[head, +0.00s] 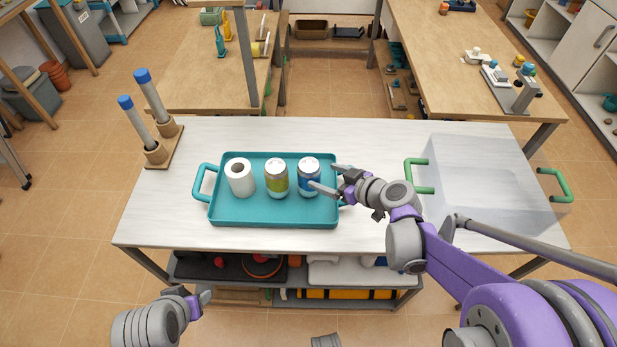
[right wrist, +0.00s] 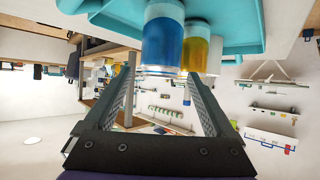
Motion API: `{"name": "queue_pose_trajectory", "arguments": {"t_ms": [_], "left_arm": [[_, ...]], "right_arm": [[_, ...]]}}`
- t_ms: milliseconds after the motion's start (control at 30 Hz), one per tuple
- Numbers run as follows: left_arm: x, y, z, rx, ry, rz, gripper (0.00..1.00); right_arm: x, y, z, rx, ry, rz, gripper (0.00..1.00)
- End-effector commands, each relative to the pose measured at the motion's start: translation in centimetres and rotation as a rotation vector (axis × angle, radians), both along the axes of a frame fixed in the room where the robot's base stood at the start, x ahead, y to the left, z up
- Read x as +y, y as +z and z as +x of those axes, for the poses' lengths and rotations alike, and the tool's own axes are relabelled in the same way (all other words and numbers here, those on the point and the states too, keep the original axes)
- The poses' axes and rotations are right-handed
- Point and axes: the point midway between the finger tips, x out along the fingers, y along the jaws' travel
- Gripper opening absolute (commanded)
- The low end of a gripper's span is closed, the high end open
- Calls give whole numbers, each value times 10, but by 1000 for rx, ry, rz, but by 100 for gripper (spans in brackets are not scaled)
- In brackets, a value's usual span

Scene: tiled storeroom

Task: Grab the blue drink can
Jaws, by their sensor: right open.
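The blue drink can (head: 308,181) stands upright on the right part of the teal tray (head: 275,220). In the right wrist view the blue can (right wrist: 163,42) appears upside down, ahead of and between the spread fingers. My right gripper (head: 328,178) is open, with its fingertips at the can's right side; one finger shows in front of the can and one behind it. Whether a finger touches the can I cannot tell. My left gripper (head: 207,298) is low at the left, away from the table; its jaws are not clear.
A yellow-green can (head: 276,179) stands close left of the blue can, also seen in the right wrist view (right wrist: 200,50). A white paper roll (head: 240,178) stands farther left. A clear bin with green handles (head: 480,170) is at right. A wooden holder (head: 164,146) carries blue-capped tubes.

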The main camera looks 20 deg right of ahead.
Motion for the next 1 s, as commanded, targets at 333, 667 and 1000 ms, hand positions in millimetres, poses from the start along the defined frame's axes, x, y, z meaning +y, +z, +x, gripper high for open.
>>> {"name": "queue_pose_trajectory", "arguments": {"t_ms": [333, 667, 1000], "left_arm": [[0, -4, -1, 1, 0, 0, 57], [0, -7, -1, 2, 0, 0, 57], [0, -7, -1, 2, 0, 0, 57]], "right_arm": [[16, -18, 27, 1, 2, 0, 89], [35, -40, 58, 2, 0, 0, 89], [35, -40, 59, 2, 0, 0, 71]]}}
